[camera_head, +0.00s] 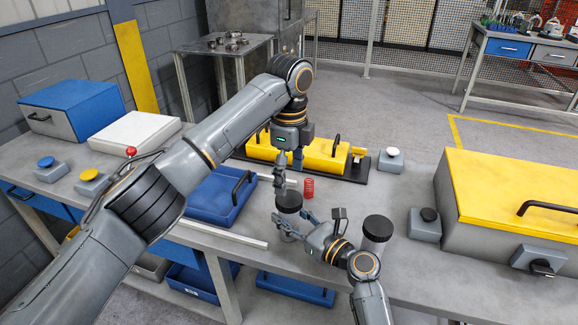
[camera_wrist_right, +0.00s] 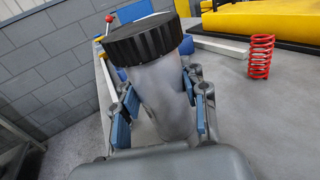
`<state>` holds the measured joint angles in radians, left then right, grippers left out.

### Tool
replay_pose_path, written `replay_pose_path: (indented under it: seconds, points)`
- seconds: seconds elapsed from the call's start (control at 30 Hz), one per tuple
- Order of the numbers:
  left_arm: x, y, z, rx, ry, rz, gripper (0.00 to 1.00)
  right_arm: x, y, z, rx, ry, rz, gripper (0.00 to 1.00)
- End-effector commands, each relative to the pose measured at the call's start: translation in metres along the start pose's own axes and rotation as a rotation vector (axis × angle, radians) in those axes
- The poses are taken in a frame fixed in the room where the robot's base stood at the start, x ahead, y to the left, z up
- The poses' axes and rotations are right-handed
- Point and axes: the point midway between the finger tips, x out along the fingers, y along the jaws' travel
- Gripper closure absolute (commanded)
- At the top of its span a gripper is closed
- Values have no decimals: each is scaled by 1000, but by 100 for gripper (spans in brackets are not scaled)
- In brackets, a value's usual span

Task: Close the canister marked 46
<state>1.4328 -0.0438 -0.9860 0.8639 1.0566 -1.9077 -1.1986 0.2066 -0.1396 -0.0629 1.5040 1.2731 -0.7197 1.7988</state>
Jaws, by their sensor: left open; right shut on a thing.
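A clear grey canister (camera_head: 288,224) with a black ribbed lid (camera_head: 289,200) stands near the middle of the table. In the right wrist view the canister (camera_wrist_right: 162,95) fills the middle, with its lid (camera_wrist_right: 143,38) sitting on top. No number is legible on it. My right gripper (camera_head: 291,229) is shut around the canister body, with blue-padded fingers on both sides. My left gripper (camera_head: 281,184) is open and points down just above the lid; I cannot tell whether it touches. A second dark-topped canister (camera_head: 376,233) stands to the right, beyond my right wrist.
A red spring (camera_head: 308,189) stands close behind the held canister. A blue case (camera_head: 217,196) lies to the left, and a yellow case (camera_head: 325,155) lies behind. A large yellow-lidded box (camera_head: 510,190) and switch boxes (camera_head: 425,224) occupy the right side.

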Motion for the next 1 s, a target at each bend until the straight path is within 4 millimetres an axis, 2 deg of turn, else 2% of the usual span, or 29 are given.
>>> replay_pose_path:
  seconds: [1.0]
  points:
    - [-11,0,0,-2087,0,0,23,0,0,0,1,0,0,100]
